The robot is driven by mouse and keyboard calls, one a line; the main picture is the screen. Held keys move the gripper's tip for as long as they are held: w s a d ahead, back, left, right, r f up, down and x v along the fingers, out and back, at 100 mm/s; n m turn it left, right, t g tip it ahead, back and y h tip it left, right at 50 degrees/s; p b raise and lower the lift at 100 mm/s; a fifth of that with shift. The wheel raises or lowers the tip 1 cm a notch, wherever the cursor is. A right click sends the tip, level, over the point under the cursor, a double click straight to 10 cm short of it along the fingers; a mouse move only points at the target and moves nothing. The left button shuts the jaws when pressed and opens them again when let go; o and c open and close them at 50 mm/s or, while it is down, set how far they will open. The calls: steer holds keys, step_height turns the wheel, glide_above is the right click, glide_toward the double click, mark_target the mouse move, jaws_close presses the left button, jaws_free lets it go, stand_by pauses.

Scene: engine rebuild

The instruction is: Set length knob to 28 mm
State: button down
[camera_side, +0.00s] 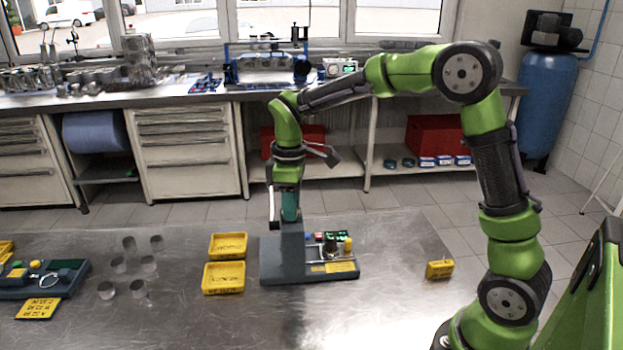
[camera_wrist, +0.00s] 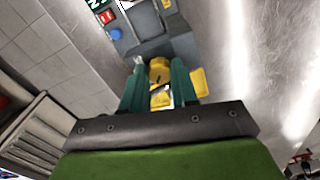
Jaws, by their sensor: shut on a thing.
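A grey device (camera_side: 283,270) with a raised block at its left end stands on the metal table. My gripper (camera_side: 290,207) points down at the top of this block in the side view. In the wrist view its two teal fingers (camera_wrist: 160,90) are shut on a yellow knob (camera_wrist: 159,68) with a dark mark. The side view does not show this knob clearly behind the fingers. The green display (camera_side: 336,235) is lit, but its digits are too small to read. I cannot read any length scale or label on the knob.
Red and blue buttons, a dark knob and another yellow knob (camera_side: 348,244) crowd the device's right side. Two yellow trays (camera_side: 224,278) lie left of it, with several metal cylinders beyond. A small yellow box (camera_side: 440,269) stands right. The table between is clear.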

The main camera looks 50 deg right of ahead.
stand_by(0.4)
steer(key=c, duration=0.9)
jaws_free()
steer(key=shift+o, duration=0.2)
step_height(320, 180, up, 17)
steer(key=s+a+f+m+t+y, duration=0.1)
steer(key=s+f+m+t, duration=0.2)
steer(key=s, duration=0.6)
steer(key=s+a+f+m+t+y, duration=0.1)
steer(key=s+a+f+m+t, duration=0.1)
steer(key=s+f+m+t, duration=0.2)
steer(key=s+f+m, duration=0.1)
steer(key=s+m, duration=0.2)
steer(key=s, duration=0.3)
steer(key=shift+f+m, duration=0.15)
steer(key=shift+m, duration=0.15)
